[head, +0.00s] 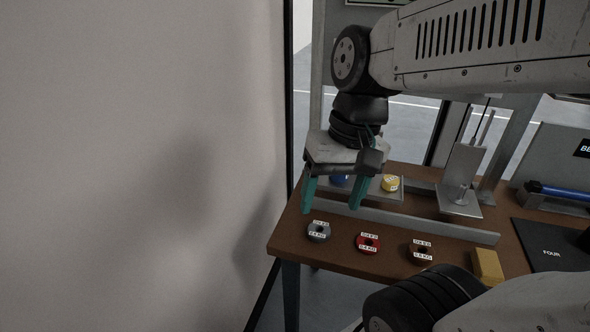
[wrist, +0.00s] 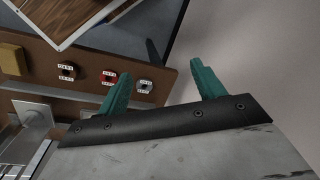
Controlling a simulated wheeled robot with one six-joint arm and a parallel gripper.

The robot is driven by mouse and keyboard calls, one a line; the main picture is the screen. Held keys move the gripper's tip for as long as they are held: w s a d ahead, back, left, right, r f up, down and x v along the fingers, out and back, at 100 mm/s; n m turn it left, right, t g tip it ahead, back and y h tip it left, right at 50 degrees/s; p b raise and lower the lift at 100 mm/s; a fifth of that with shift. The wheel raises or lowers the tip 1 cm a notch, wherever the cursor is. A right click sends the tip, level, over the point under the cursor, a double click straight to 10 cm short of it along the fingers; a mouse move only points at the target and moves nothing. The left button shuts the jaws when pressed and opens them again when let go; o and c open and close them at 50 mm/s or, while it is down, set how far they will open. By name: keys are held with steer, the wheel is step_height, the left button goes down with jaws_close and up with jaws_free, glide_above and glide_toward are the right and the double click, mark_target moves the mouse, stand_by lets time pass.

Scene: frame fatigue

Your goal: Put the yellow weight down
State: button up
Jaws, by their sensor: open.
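The yellow weight (head: 390,183) sits on a grey tray (head: 404,195) at the back of the brown table, beside a blue weight (head: 339,180) partly hidden behind my gripper. My gripper (head: 332,208) is open and empty, above the table's left part, with its teal fingers pointing down. The yellow weight is to the right of the fingers, apart from them. In the wrist view my open gripper (wrist: 160,85) shows nothing between its fingers, and I cannot make out the yellow weight there.
Grey (head: 319,231), red (head: 367,243) and brown (head: 421,251) weights stand in a row along the table's front, before a metal rail (head: 410,222). A yellowish block (head: 487,266) and a metal stand (head: 460,180) are to the right. A pale wall (head: 140,160) is close on the left.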

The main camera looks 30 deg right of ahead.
steer(key=s+n+h, duration=0.1)
steer(key=s+r+n+t+h, duration=0.1)
steer(key=n, duration=0.1)
steer(key=shift+s+a+r, duration=0.1)
steer(key=shift+s+r, duration=0.1)
steer(key=shift+r, duration=0.05)
stand_by(1.1)
